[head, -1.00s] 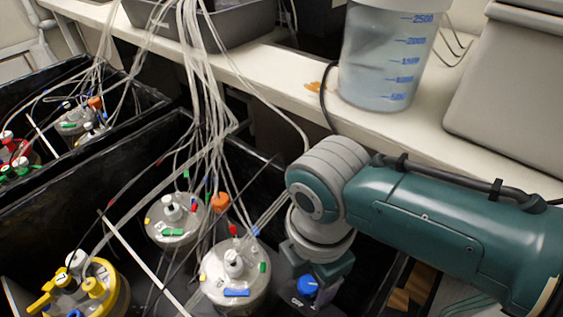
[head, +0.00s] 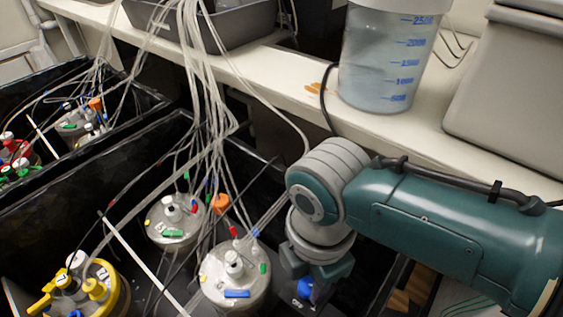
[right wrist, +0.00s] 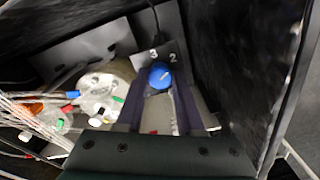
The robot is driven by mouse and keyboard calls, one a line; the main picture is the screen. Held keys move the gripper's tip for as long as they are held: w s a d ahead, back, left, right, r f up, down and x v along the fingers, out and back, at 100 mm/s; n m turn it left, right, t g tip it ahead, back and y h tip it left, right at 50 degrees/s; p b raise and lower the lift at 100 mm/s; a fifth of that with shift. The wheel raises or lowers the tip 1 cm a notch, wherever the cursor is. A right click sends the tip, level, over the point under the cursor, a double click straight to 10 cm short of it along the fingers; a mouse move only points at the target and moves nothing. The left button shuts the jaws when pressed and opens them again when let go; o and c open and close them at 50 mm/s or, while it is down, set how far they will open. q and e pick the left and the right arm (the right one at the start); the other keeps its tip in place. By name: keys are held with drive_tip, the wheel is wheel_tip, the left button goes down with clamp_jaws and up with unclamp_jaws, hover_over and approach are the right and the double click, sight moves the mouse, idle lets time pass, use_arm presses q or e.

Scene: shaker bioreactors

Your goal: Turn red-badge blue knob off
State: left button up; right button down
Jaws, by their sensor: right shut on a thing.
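The blue knob (head: 304,289) sits on a dark panel below my right arm, near the bottom of the head view. In the right wrist view the blue knob (right wrist: 160,74) has a pale pointer line on its top, with the numbers 3 and 2 printed beside it. My right gripper (head: 312,284) points down at the knob, and its two fingers (right wrist: 159,82) are shut on the knob's sides. A small red patch (right wrist: 153,132) shows between the fingers; I cannot tell whether it is the badge. My left gripper is not in view.
A steel-lidded vessel (head: 238,268) with coloured tags and tubes stands left of the knob. Another vessel (head: 174,226) is behind it, and a yellow-rimmed one (head: 112,292) is at lower left. Black box walls enclose them. A graduated jug (head: 385,65) stands on the shelf.

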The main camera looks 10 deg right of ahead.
drive_tip(key=m+p, duration=0.1)
drive_tip(key=m, duration=0.3)
drive_tip(key=shift+m+p, duration=0.35)
drive_tip(key=shift+m, duration=0.05)
drive_tip(key=m+p, duration=0.1)
drive_tip(key=m, duration=0.5)
drive_tip(key=shift+s, duration=0.1)
drive_tip(key=m+p, duration=0.1)
drive_tip(key=m, duration=0.5)
drive_tip(key=shift+m, duration=0.4)
drive_tip(key=m, duration=0.3)
drive_tip(key=shift+m, duration=1.4)
